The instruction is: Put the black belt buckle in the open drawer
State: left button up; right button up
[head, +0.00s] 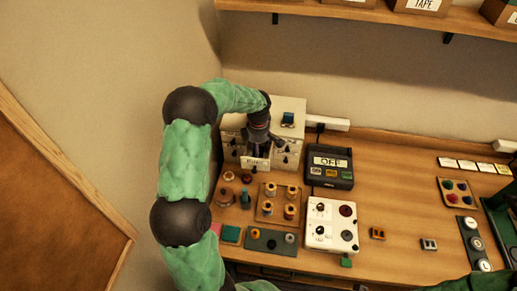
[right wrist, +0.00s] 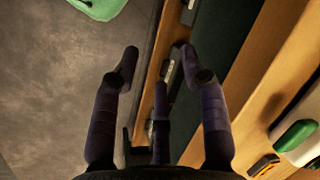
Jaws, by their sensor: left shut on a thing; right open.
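My left gripper (head: 260,149) points down over the open drawer (head: 254,164), the pulled-out one in the small white drawer cabinet (head: 291,106) at the back left of the table. It is shut on a small dark thing, which I take to be the black belt buckle; the fingers mostly hide it, and no other black buckle shows on the table. The drawer's inside is largely hidden by the gripper. My right gripper (right wrist: 158,66) is open and empty beside the table's edge, above the floor.
Spools stand on a wooden tray (head: 267,217) in front of the drawer. A black box marked OFF (head: 330,167) and a white control panel (head: 331,225) stand to the right. An orange buckle (head: 377,233) and a silver buckle (head: 428,243) lie further right, with bare tabletop around them.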

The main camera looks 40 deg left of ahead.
pick_arm(q)
jog(key=shift+r, duration=0.1)
jog(key=o, duration=0.9)
jog(key=shift+c, duration=0.2)
notch_tip(320, 180, up, 12)
